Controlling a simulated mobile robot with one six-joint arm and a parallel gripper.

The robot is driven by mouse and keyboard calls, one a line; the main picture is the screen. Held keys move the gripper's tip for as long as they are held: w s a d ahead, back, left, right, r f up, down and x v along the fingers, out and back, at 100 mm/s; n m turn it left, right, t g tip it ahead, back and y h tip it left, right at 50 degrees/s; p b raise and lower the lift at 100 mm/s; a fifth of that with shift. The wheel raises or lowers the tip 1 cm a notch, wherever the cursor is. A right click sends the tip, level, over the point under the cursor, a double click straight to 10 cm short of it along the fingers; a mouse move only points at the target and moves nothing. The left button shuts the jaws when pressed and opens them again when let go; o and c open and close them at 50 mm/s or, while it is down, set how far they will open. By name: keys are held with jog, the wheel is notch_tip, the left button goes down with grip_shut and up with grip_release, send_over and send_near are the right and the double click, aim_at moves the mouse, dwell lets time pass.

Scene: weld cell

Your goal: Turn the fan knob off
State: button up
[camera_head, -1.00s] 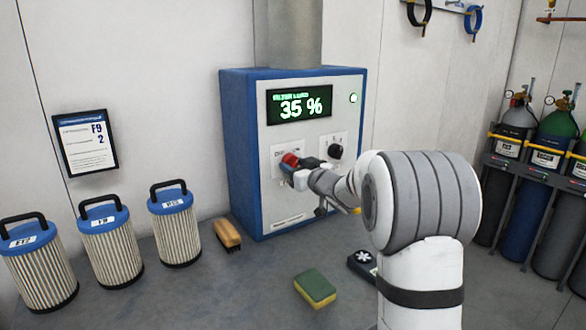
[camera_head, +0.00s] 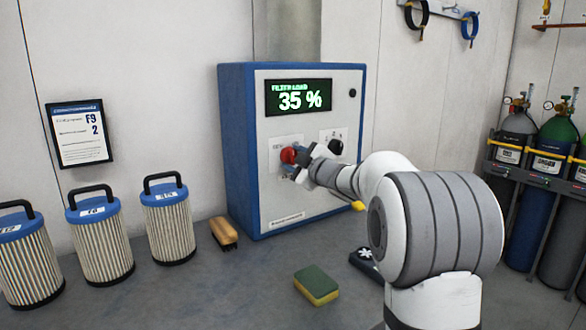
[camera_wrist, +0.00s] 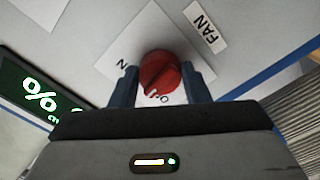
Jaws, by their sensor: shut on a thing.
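The red fan knob (camera_head: 288,155) sits on the front panel of the blue and white filter unit (camera_head: 236,150). In the wrist view the knob (camera_wrist: 158,72) lies beside a "FAN" label (camera_wrist: 204,32). Its pale pointer mark points down toward a partly hidden label starting with "O"; an "N" shows at its left. My gripper (camera_wrist: 162,84) has one finger on each side of the knob and is shut on it. In the head view my gripper (camera_head: 298,158) reaches the panel from the right and covers part of the knob.
A black knob (camera_head: 336,147) is close to the right of my gripper. The display (camera_head: 298,97) reads 35 %, and the lamp (camera_head: 352,93) is dark. A brush (camera_head: 224,232), a sponge (camera_head: 316,285) and several filter cartridges (camera_head: 168,222) stand or lie on the floor.

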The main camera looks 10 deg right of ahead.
jog(key=shift+f+n+b, duration=0.15)
jog(key=shift+n+b, duration=1)
jog(key=shift+n, duration=0.75)
jog(key=shift+f+n+b, duration=0.1)
jog(key=shift+n+b, duration=1)
jog(key=shift+n, duration=0.8)
jog(key=o, duration=1)
jog(key=shift+r, duration=0.25)
jog(key=shift+c, duration=0.2)
jog(key=v, duration=0.8)
